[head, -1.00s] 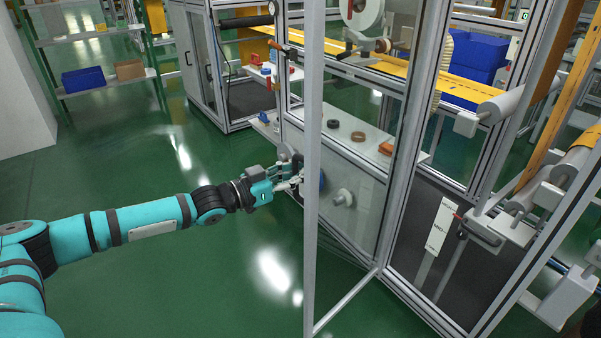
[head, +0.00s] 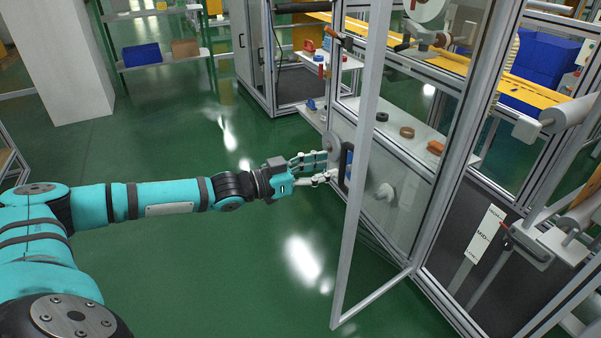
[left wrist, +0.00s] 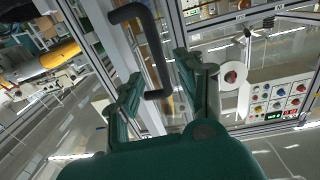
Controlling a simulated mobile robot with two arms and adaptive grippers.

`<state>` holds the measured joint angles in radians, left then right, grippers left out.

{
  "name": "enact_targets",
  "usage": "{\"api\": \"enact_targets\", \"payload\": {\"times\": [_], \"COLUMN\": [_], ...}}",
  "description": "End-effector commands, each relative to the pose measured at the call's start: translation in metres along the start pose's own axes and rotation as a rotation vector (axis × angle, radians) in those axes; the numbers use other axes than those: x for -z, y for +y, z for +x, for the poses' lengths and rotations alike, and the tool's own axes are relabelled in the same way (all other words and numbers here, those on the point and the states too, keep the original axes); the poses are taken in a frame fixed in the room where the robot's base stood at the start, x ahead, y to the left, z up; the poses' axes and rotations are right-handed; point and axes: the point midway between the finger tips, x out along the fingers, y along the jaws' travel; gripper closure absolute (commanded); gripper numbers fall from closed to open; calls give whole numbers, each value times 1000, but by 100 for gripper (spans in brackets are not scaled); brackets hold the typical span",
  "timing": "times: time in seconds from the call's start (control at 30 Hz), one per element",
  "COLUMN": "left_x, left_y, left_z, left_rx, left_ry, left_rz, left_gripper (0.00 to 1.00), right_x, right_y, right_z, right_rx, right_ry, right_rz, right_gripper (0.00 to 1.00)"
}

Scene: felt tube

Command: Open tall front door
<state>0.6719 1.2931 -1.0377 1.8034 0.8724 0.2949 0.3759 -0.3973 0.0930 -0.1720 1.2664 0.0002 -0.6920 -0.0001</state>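The tall front door (head: 352,235) is a glass panel in a light metal frame. It stands swung out from the machine cabinet, its free edge toward me. A black bar handle (head: 346,163) sticks out on the left side of this edge. My left gripper (head: 331,168) is at the handle's height, just left of it, fingers spread. In the left wrist view the handle (left wrist: 147,38) runs down to between the open fingers (left wrist: 157,90), with gaps visible on both sides. The fingers do not look closed on it. My right gripper is not in view.
The cabinet (head: 425,140) stands behind the door, with a shelf (head: 400,122) holding tape rolls. A shelf rack (head: 160,62) with blue and brown boxes is at the back left. The green floor (head: 230,285) around my left arm is clear.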

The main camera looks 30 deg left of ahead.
Motion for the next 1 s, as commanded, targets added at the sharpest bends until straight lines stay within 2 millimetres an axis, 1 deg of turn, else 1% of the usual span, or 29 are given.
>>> {"api": "enact_targets", "payload": {"times": [0.03, 0.2, 0.3, 0.4, 0.53, 1.0], "left_x": [-3, -2, -1, -1, -1, -2], "left_y": [0, 0, 0, 0, 0, 0], "left_z": [-13, -45, -57, -64, -66, -66], "left_rx": [2, 2, 2, 2, 1, 1], "left_ry": [-7, -7, -5, -4, -2, -3], "left_rz": [0, 1, 0, 1, 0, 0], "left_gripper": [62, 62, 62, 62, 62, 62], "right_x": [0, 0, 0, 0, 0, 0], "right_y": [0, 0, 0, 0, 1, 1], "right_z": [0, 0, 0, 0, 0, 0], "right_rx": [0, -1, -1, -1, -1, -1], "right_ry": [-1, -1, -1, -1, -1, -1], "right_rz": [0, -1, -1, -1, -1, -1], "right_gripper": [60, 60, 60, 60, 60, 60]}}
